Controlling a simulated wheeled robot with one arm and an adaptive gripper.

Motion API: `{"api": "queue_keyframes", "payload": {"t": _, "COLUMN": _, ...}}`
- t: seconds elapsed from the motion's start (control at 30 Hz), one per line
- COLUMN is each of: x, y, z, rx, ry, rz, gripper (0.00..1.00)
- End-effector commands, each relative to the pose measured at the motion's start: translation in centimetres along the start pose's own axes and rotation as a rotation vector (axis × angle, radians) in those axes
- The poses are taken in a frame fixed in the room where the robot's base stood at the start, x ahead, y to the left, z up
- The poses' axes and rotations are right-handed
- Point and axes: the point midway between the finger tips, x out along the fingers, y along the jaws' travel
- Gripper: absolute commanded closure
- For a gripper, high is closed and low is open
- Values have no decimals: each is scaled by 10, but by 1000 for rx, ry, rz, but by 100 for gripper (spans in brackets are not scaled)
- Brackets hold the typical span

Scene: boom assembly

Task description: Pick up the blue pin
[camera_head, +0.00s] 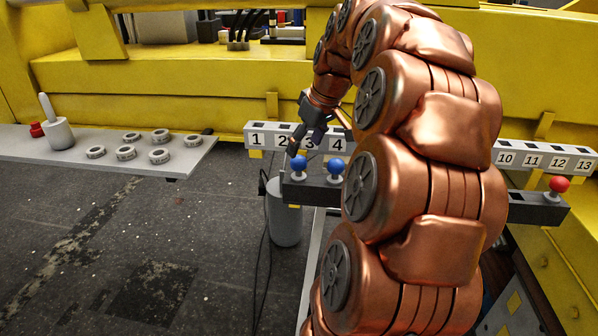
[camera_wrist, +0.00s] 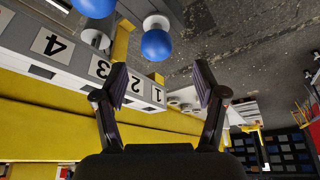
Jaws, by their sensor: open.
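Two blue pins with round heads stand upright in the dark rail: the left blue pin (camera_head: 298,163) and the right blue pin (camera_head: 336,166). My gripper (camera_head: 306,143) is open and empty, just above and behind the left pin in the head view. In the wrist view my gripper (camera_wrist: 160,84) has its fingers spread wide. One blue pin (camera_wrist: 156,45) lies beyond the fingertips, roughly in line with the gap and apart from them. The other blue pin (camera_wrist: 95,6) is cut off at the top edge.
A numbered grey rail (camera_head: 265,139) runs behind the pins. A red pin (camera_head: 558,184) stands at the dark rail's right end. A grey shelf (camera_head: 195,155) at left holds several white rings (camera_head: 125,153) and a white cylinder (camera_head: 58,133). My arm hides the rails' middle. Yellow beams lie behind.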

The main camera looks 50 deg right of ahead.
Motion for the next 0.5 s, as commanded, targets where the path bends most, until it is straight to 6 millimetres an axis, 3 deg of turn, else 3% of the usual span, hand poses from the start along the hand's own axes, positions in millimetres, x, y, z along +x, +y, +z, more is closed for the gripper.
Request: {"api": "queue_keyframes", "payload": {"t": 0.5, "x": 34, "y": 2, "z": 1, "rx": 2, "ry": -5, "rz": -5, "gripper": 29}}
